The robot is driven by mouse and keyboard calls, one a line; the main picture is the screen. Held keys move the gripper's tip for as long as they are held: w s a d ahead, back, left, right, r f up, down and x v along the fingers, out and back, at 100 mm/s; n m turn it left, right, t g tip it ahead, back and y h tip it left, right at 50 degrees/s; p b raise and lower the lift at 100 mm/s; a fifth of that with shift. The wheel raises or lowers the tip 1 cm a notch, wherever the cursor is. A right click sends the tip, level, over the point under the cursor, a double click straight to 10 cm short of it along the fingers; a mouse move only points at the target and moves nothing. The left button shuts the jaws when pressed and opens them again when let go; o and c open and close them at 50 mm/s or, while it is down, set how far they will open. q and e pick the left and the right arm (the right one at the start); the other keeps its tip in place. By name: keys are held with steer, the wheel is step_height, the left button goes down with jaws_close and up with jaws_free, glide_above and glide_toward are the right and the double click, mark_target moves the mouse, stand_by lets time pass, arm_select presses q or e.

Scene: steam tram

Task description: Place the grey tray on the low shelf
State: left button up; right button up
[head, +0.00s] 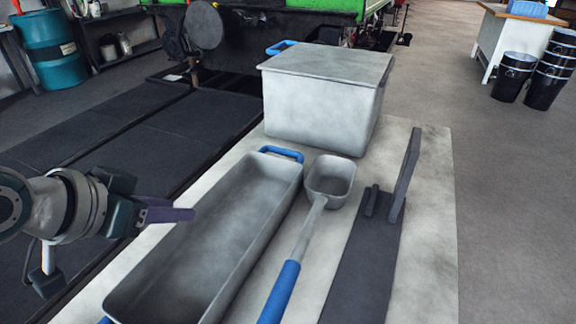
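The grey tray (271,207) is a long, deep, open trough with blue handles at its ends. It lies lengthwise on a pale worktop (428,234), and its inside looks empty. My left gripper (188,214) comes in from the left, with a purple finger pointing right near the tray's left long wall. The finger is seen side-on, so whether it touches the tray and how wide the gripper is do not show. A dark rack with a low shelf (128,55) stands at the back left; I cannot tell if this is the task's shelf. My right gripper is out of view.
A grey lidded box (322,108) stands behind the tray. A scoop (318,207) with a blue handle lies close to the tray's right. A dark bracket (374,243) with an upright plate is farther right. Black buckets (513,78) stand on open floor at right.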

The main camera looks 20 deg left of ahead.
mark_target(226, 232)
arm_select(q)
steer(key=b+x, duration=0.2)
steer(key=x, duration=0.4)
steer(key=shift+a+r, duration=0.1)
steer(key=shift+a, duration=0.1)
steer(key=shift+c, duration=0.3)
jaws_close()
steer(key=shift+w+r, duration=0.1)
stand_by(0.7)
